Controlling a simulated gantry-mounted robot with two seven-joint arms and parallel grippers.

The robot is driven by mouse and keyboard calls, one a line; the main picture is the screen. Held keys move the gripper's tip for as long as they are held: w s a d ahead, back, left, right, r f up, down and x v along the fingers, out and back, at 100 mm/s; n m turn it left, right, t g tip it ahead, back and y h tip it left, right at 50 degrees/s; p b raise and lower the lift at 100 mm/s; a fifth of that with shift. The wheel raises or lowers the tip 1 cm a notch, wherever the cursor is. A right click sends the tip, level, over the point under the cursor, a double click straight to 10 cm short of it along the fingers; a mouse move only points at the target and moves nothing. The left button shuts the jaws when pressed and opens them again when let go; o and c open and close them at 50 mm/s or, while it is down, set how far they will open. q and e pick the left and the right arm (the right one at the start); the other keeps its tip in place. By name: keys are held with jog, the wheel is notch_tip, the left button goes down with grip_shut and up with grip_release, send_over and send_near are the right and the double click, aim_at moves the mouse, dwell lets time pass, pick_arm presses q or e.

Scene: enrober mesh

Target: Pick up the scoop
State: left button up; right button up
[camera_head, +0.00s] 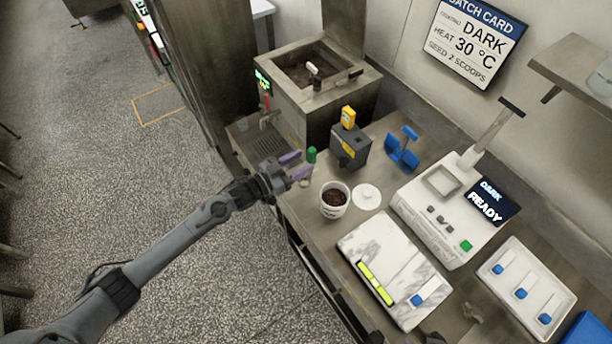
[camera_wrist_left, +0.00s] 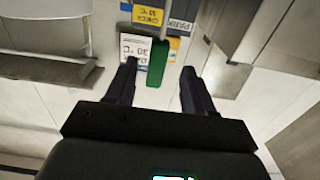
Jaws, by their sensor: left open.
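My left gripper (camera_head: 297,164) reaches in from the left over the near edge of the steel counter, its fingers apart and empty. A small upright green piece (camera_head: 312,155) stands just beyond the fingertips. In the left wrist view a green grip-like piece (camera_wrist_left: 158,62) with a thin grey stem shows in the gap between the open fingers (camera_wrist_left: 155,85), apart from both. It may be the scoop's handle, but no scoop bowl shows clearly. A white tub (camera_head: 325,212) of dark pieces stands to the right of the gripper. My right gripper is not seen.
A white lid (camera_head: 367,196) lies beside the tub. A grey box (camera_head: 350,147) with a yellow top and a blue stand (camera_head: 402,157) are behind. A steel tank (camera_head: 292,97), marble slab (camera_head: 400,262), white scale (camera_head: 436,226) and white tray (camera_head: 525,262) crowd the counter.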

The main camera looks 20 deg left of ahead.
aim_at(309, 159)
pick_arm(q)
jog(key=shift+x, duration=2.6)
jog(key=shift+s+d+f, duration=0.1)
jog(key=shift+d+f, duration=0.05)
jog(key=shift+c, duration=0.4)
grip_shut()
